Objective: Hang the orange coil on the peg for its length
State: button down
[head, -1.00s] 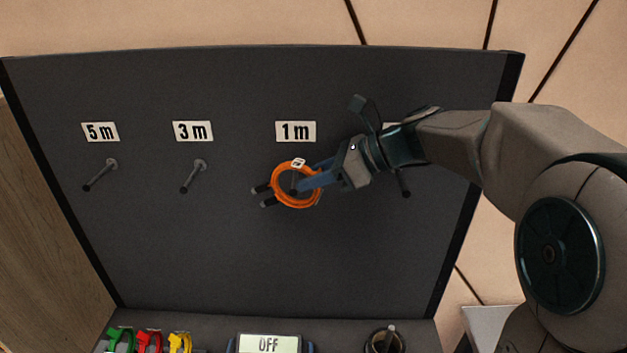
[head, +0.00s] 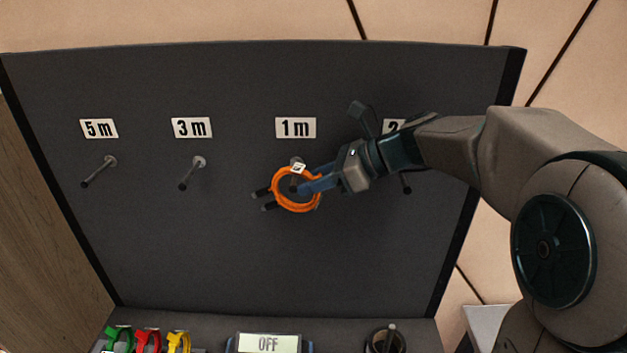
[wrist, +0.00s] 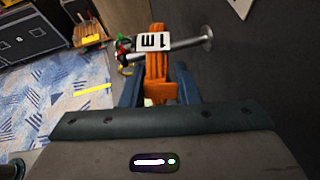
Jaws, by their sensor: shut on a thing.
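The orange coil (head: 282,205) is upright in front of the 1 m peg (head: 293,187), with its white tag at the top and two black plug ends to the left. The peg's tip shows inside the ring. In the wrist view the tag (wrist: 154,41) reads 1 m, and the peg (wrist: 190,42) shows on both sides of the edge-on coil (wrist: 157,70), so it appears to pass through the ring. My gripper (head: 310,185) is shut on the coil's right side. The 1 m label (head: 295,128) is above the peg.
Free pegs hang under the 5 m (head: 98,172) and 3 m (head: 192,173) labels. Another peg (head: 406,188), right, is partly behind my arm. Green, red and yellow coils (head: 148,341), a display reading OFF (head: 268,343) and a dark cup (head: 385,343) stand below.

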jog(key=c, duration=1)
grip_release()
jog(key=shift+w, duration=0.1)
jog(key=b+v, duration=0.2)
jog(key=v, duration=1.1)
jog(key=shift+s+d+f+n+t+h, duration=0.35)
jog(key=shift+s+d+f+n+h, duration=1.35)
jog(key=shift+s+f+n, duration=1.5)
jog(key=shift+s+d+f+n+t+h, duration=0.4)
jog(key=shift+s+d+f+n+h, duration=0.65)
jog(key=shift+s+f+n+h, duration=1.7)
jog(key=shift+s+d+f+n+t+h, duration=0.35)
jog(key=shift+s+d+f+n+h, duration=1.15)
jog(key=shift+s+f+n, duration=2.1)
jog(key=shift+w+a+f+n, duration=0.1)
jog(key=shift+w+f+n, duration=0.15)
jog(key=shift+w+n, duration=0.15)
